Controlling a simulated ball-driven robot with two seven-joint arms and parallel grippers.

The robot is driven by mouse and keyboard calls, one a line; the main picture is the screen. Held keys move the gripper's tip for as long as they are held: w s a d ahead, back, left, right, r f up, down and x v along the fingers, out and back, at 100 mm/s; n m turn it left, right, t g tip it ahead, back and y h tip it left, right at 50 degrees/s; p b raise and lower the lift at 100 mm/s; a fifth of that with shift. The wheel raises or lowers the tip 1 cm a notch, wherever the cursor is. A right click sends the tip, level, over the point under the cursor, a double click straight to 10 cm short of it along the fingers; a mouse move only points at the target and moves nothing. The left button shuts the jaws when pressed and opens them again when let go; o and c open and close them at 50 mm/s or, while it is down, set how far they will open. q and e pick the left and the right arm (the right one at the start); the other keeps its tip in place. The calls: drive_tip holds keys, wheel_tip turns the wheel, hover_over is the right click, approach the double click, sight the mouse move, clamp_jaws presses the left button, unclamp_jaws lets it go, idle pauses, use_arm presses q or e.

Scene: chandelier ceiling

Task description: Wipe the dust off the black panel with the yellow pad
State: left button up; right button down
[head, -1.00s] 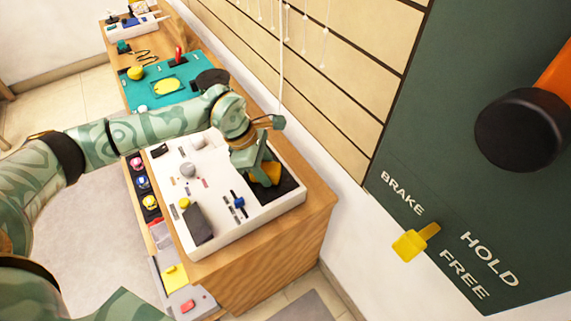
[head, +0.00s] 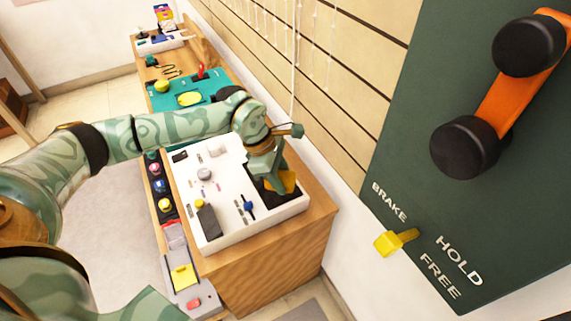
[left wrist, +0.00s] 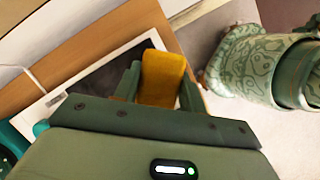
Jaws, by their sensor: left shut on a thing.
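My left gripper (head: 268,173) is shut on the yellow pad (head: 285,183), at the right end of the white console (head: 240,235). The pad also shows between the fingers in the left wrist view (left wrist: 163,78). The black panel (head: 291,168) is set into the console's top under the gripper, partly hidden by the gripper and pad. In the left wrist view the black panel (left wrist: 100,76) looks dark with paler patches; I cannot tell whether these are dust. The pad is over or on the panel; contact is not clear. My right gripper is not in view.
The console has several small parts, including a blue slider (head: 249,205) and a dark block (head: 208,222). A teal board (head: 170,103) stands behind it on the wooden bench (head: 270,265). A dark green wall board (head: 420,170) with an orange crank (head: 512,98) and yellow lever (head: 389,242) is at right.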

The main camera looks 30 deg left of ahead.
use_arm(q)
drive_tip(key=shift+r+p, duration=0.85)
drive_tip(key=shift+r, duration=0.6)
